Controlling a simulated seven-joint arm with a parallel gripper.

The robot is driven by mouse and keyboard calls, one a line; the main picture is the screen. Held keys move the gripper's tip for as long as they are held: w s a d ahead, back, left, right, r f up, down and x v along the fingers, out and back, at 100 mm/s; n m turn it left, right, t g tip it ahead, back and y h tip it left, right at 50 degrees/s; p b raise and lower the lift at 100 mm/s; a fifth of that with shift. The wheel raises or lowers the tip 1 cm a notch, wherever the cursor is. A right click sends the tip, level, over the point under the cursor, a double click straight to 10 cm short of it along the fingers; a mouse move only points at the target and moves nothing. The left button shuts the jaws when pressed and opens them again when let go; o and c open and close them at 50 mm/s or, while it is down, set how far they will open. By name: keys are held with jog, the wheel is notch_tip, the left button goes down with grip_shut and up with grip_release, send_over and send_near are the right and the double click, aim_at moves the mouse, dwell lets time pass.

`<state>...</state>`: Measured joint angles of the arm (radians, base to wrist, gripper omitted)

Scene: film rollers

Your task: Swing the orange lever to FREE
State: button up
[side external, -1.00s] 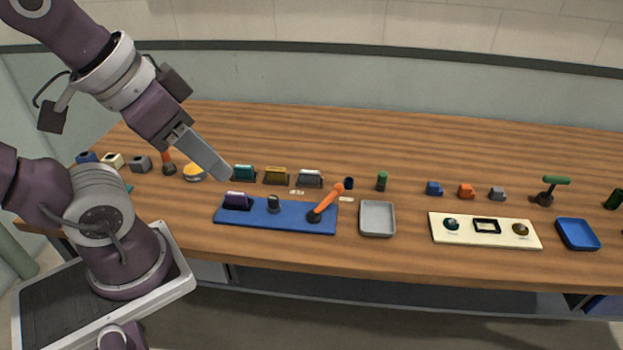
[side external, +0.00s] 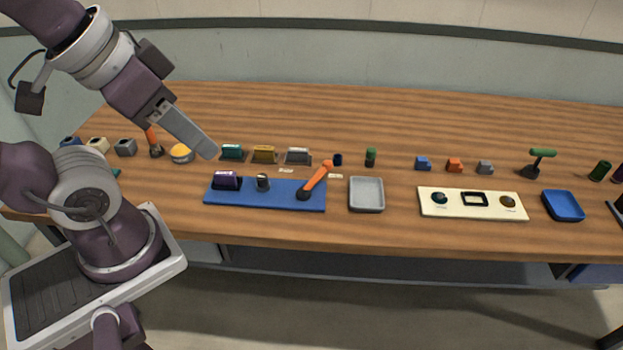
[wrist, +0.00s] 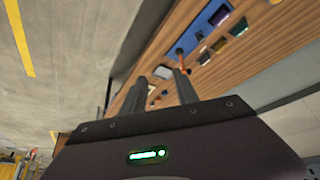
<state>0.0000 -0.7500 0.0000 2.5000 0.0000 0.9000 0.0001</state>
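The orange lever (side external: 316,180) rises from a dark round pivot at the right end of a blue board (side external: 283,203). It leans up and to the right, its rounded tip near a small pale label (side external: 336,177). Another pale label (side external: 286,170) lies farther left; I cannot read either. My gripper (side external: 212,152) is in the air, left of the lever and apart from it. In the wrist view its two fingers (wrist: 160,88) stand apart with nothing visible between them. The blue board (wrist: 210,22) shows beyond them, with part of the orange lever (wrist: 183,62) near the right finger.
A purple block (side external: 227,181) and a dark knob (side external: 262,182) are on the board. Teal (side external: 232,152), yellow (side external: 264,154) and grey (side external: 298,156) holders stand behind it. A grey tray (side external: 366,195) is to its right. A second orange-handled item (side external: 153,142) stands left.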

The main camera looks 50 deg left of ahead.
jog(key=shift+o, duration=0.2)
jog(key=n+g+y, duration=0.2)
jog(key=g, duration=0.4)
send_over(322, 170)
jog(key=d, duration=0.1)
notch_tip(322, 170, down, 23)
jog(key=f, duration=0.5)
jog(key=a+f, duration=0.1)
jog(key=f, duration=0.1)
jog(key=shift+a+f, duration=0.1)
jog(key=shift+f, duration=0.25)
jog(key=shift+c, duration=0.2)
